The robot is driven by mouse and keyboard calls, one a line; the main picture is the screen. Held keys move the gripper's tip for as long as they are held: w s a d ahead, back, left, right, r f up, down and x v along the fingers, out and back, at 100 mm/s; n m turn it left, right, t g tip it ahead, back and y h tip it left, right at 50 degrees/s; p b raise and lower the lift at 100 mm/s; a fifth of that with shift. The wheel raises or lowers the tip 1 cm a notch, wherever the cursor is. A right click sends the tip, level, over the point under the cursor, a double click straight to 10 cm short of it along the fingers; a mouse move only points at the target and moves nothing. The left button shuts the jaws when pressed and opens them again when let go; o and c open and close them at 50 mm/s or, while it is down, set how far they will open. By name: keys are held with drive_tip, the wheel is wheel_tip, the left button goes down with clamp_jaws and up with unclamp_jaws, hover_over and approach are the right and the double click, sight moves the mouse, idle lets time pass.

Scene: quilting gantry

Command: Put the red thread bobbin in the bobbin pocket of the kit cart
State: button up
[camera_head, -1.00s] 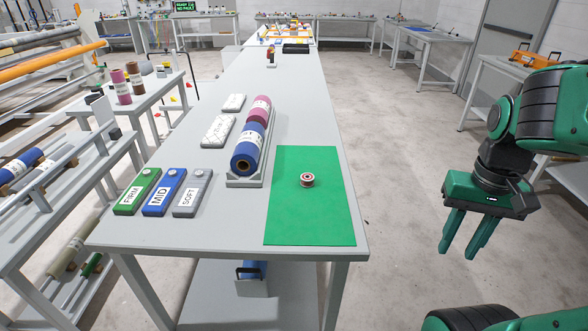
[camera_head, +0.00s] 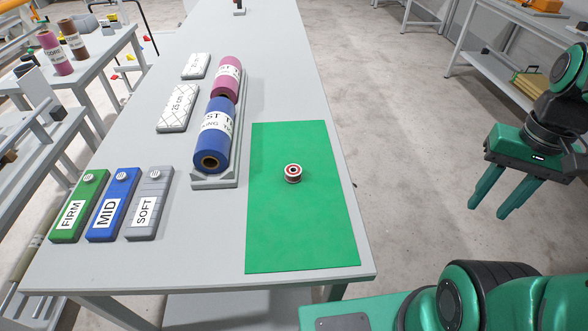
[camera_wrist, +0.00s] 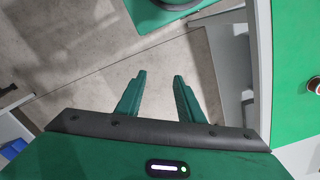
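A small bobbin (camera_head: 292,173) with red thread and pale flanges stands on the green mat (camera_head: 300,235) on the long grey table. In the wrist view a small round piece at the right edge, on the green mat (camera_wrist: 290,40), looks like the bobbin (camera_wrist: 314,84). My gripper (camera_head: 487,212) hangs over the floor to the right of the table, clear of the mat and bobbin. Its two fingers are apart with nothing between them; the wrist view shows the empty gap (camera_wrist: 160,78). I do not see the kit cart or its bobbin pocket.
Left of the mat are a rack with blue (camera_head: 214,135) and pink rolls (camera_head: 227,78), white rulers (camera_head: 178,108), and FIRM (camera_head: 78,207), MID (camera_head: 113,205) and SOFT (camera_head: 149,204) blocks. A side table (camera_head: 478,73) stands at the upper right. Floor right of the table is open.

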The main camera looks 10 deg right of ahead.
drive_tip(key=o, duration=0.4)
drive_tip(key=shift+s+r, duration=0.25)
drive_tip(key=shift+s, duration=0.1)
drive_tip(key=shift+c, duration=0.2)
drive_tip(key=w+a+r+m, duration=0.2)
drive_tip(key=w+a+m, duration=0.15)
drive_tip(key=w, duration=0.45)
drive_tip(key=m+y, duration=0.1)
drive_tip(key=m, duration=0.7)
approach(294, 169)
drive_tip(key=f, duration=0.2)
drive_tip(key=shift+s+a+f, duration=0.15)
drive_tip(key=shift+s+f, duration=0.1)
drive_tip(key=shift+s, duration=0.05)
drive_tip(key=shift+y, duration=0.3)
drive_tip(key=shift+w+a+f, duration=0.1)
drive_tip(key=shift+a+f, duration=0.05)
drive_tip(key=shift+f, duration=1.4)
drive_tip(key=shift+w+a+f, duration=0.1)
drive_tip(key=shift+a+f, duration=0.05)
drive_tip(key=shift+f, duration=1.4)
